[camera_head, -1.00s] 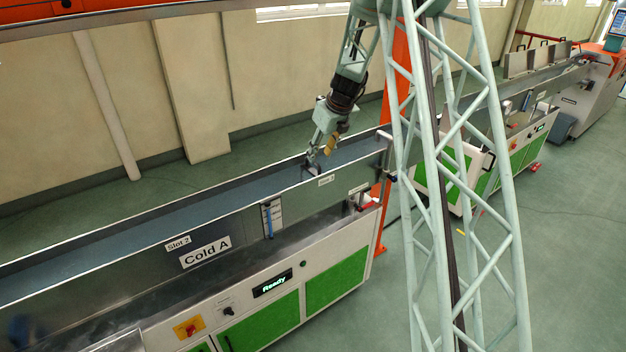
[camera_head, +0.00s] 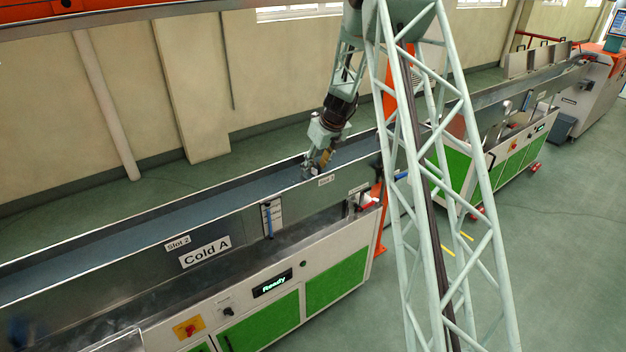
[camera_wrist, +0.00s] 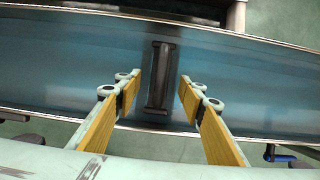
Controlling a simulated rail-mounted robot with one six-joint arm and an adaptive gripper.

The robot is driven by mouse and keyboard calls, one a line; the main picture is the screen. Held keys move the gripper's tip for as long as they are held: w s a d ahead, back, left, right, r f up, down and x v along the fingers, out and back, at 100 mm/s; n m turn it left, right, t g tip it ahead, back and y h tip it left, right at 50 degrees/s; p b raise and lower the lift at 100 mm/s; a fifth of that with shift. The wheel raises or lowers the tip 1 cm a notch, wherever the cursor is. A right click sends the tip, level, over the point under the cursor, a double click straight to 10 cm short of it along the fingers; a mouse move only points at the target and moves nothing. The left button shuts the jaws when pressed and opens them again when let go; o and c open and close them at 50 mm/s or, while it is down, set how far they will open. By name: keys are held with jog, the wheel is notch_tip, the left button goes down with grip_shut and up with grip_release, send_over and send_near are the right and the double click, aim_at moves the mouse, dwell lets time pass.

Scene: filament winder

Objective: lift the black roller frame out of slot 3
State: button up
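The black roller frame (camera_wrist: 161,76) lies across the water-filled trough in the wrist view, a narrow dark bar with its long side running up and down the picture. My gripper (camera_wrist: 160,92) is open, one yellow-padded finger on each side of the frame, with gaps to both. How far the fingertips are above the frame I cannot tell. In the head view my gripper (camera_head: 311,167) is at the trough's near wall, right by the slot 3 label (camera_head: 326,180). The roller frame cannot be made out there.
The long metal trough (camera_head: 120,235) of the Cold A cabinet runs from lower left to the middle, its raised walls close to my gripper. A second green-and-white cabinet (camera_head: 505,160) stands farther right. A blue-handled part (camera_head: 268,218) hangs on the near trough side.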

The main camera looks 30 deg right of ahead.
aim_at(314, 171)
jog(key=shift+f, duration=0.15)
jog(key=shift+x, duration=2.5)
jog(key=c, duration=1.1)
jog(key=shift+r, duration=0.2)
notch_tip(314, 171, up, 18)
jog(key=shift+f+p, duration=0.15)
jog(key=shift+p, duration=0.2)
